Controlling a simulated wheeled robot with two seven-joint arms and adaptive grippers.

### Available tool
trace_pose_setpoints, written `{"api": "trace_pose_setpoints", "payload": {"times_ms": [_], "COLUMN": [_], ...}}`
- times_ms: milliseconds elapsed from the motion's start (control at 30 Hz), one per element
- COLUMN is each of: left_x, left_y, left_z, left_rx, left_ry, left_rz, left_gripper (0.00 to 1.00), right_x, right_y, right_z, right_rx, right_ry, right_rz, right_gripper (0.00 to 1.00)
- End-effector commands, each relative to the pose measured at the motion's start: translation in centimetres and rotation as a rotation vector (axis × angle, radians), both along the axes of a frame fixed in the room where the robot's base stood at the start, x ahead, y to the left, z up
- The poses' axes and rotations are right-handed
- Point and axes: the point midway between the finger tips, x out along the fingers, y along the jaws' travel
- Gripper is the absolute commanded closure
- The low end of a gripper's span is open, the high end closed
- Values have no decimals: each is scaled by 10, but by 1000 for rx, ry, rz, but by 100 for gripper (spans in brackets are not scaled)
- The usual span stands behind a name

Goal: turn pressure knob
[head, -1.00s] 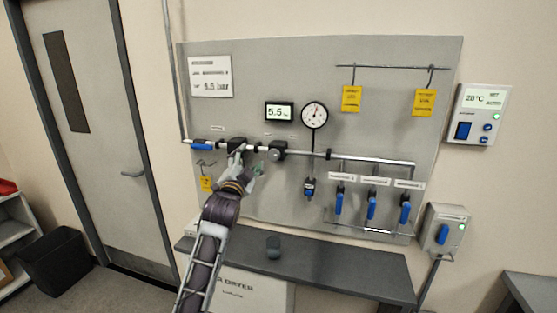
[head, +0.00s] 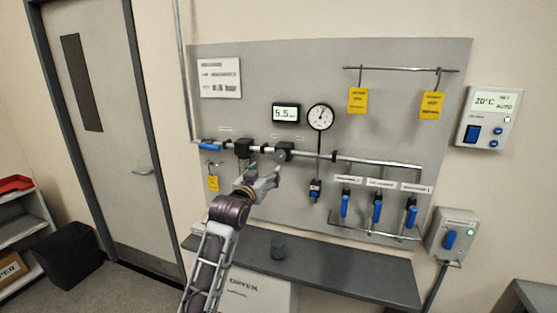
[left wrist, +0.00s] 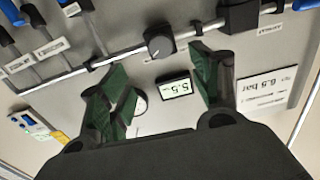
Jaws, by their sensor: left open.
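The pressure knob (head: 283,153) is a dark round dial on the horizontal pipe of the grey wall panel. In the left wrist view the knob (left wrist: 158,46) has a light pointer mark and lies ahead, between the fingers in the picture. My left gripper (head: 271,174) is open just below the knob in the head view, apparently apart from it. Its green-padded fingers (left wrist: 158,68) hold nothing. A display (head: 285,113) above the knob reads 5.5. The gauge (head: 320,117) beside it is partly hidden by a finger in the wrist view. My right gripper is out of view.
A black block (head: 243,148) and blue-handled valve (head: 210,146) sit left of the knob on the pipe. Several blue valves (head: 377,210) hang at right. A sign (left wrist: 262,92) reads 6.5 bar.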

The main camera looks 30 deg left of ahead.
Motion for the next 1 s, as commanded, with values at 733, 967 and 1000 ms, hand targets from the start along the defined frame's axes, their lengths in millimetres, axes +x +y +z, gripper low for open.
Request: {"api": "trace_pose_setpoints", "payload": {"times_ms": [733,967,1000], "left_x": [10,29,32], "left_y": [2,7,8], "left_z": [1,2,2], "left_rx": [-20,-19,-19], "left_ry": [-6,-6,-7], "left_rz": [0,0,0], "left_gripper": [37,37,37], "right_x": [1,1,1], "right_y": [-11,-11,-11], "right_z": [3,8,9], "right_rx": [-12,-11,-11], "right_ry": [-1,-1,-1], "right_rz": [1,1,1], "right_gripper": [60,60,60]}}
